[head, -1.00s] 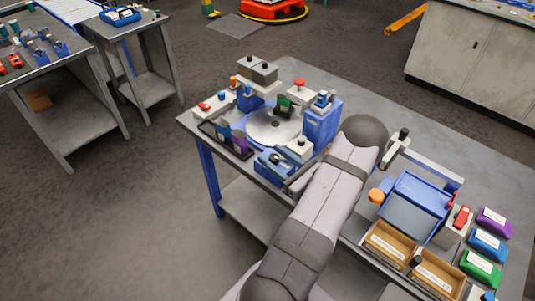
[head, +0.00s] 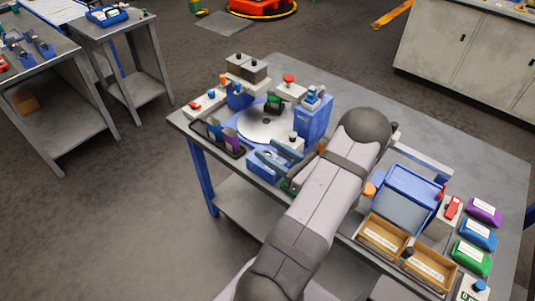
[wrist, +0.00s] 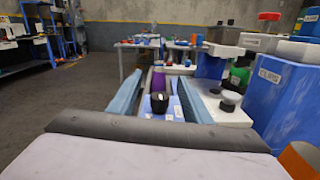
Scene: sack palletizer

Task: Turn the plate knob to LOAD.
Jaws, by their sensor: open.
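A black knob (wrist: 158,103) stands on a blue box (wrist: 146,108) in the wrist view; I take it for the plate knob. Its small label cannot be read, so I cannot tell its setting. My gripper (wrist: 158,90) is open, with its blue-grey fingers left and right of the knob, and no contact is visible. In the head view my gripper (head: 276,156) is over the blue box (head: 261,168) at the table's front edge, and hides the knob. The round white plate (head: 262,130) lies just behind the box.
A blue housing (head: 313,122) stands right of the plate, close to my gripper. A dark tray (head: 238,151) with purple pieces is at left. A red button (head: 289,78) is at the back. Cardboard boxes (head: 382,236) and coloured sacks (head: 478,235) lie at right.

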